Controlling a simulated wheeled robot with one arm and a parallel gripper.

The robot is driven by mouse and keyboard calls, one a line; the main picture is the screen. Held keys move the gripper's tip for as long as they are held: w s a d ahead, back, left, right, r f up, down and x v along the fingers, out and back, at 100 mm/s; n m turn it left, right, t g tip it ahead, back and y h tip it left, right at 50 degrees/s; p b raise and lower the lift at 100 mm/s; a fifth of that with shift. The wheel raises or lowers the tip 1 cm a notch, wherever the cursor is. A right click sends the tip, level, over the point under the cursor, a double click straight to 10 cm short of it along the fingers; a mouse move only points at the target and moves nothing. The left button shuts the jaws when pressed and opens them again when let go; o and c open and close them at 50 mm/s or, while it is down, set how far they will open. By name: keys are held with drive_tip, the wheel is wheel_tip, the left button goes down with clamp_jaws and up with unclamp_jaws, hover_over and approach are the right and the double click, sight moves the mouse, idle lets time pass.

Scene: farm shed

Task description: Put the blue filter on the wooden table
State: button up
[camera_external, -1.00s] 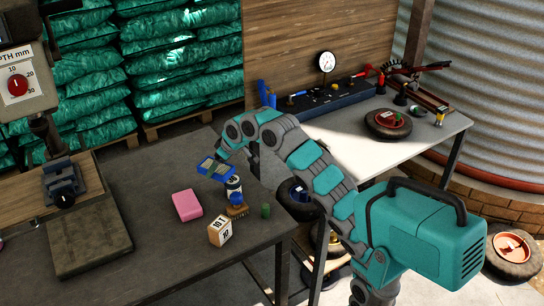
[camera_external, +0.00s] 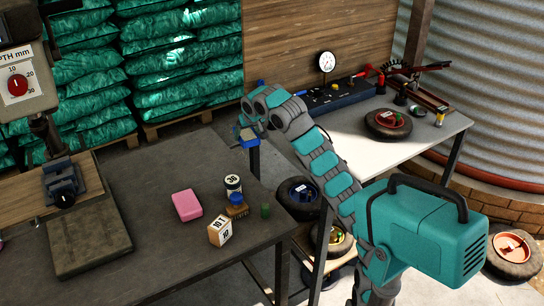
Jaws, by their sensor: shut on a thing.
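The blue filter (camera_external: 250,143) is held in my gripper (camera_external: 247,135), above the back right corner of the dark grey table (camera_external: 150,250). Only a small part of the filter shows; the gripper covers the rest, and the fingertips are hard to make out. The filter appears apart from the tabletop. No table is plainly wooden: the near one has a dark grey top, and the bench to the right has a pale top (camera_external: 365,155). A low wooden piece (camera_external: 305,240) with wheels on it shows between them.
On the dark table are a pink block (camera_external: 187,205), a numbered wooden block (camera_external: 220,231), a labelled jar (camera_external: 232,183), a blue-topped item (camera_external: 237,199) and a small green cylinder (camera_external: 265,211). A vise (camera_external: 64,190) stands left. The front middle is clear.

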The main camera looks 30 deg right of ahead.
sight(253, 134)
drive_tip(key=shift+w+d, duration=0.2)
drive_tip(key=shift+d, duration=0.35)
drive_tip(key=shift+f, duration=0.65)
drive_tip(key=shift+s+d+f+m, duration=0.15)
drive_tip(key=shift+d+f+m, duration=0.2)
drive_tip(key=shift+f, duration=0.35)
drive_tip(key=shift+s+d+f+m+h, duration=0.3)
drive_tip(key=shift+s+d+f, duration=0.75)
drive_tip(key=shift+f, duration=3.2)
drive_tip(key=shift+s+d+f+m+h, duration=0.25)
drive_tip(key=shift+s+d+f, duration=0.75)
drive_tip(key=shift+f, duration=3.25)
wheel_tip(253, 134, up, 23)
drive_tip(key=s+n+y+p, duration=0.2)
drive_tip(key=n+p, duration=0.1)
drive_tip(key=p, duration=0.2)
drive_tip(key=shift+s+p, duration=0.3)
drive_tip(key=shift+s, duration=0.1)
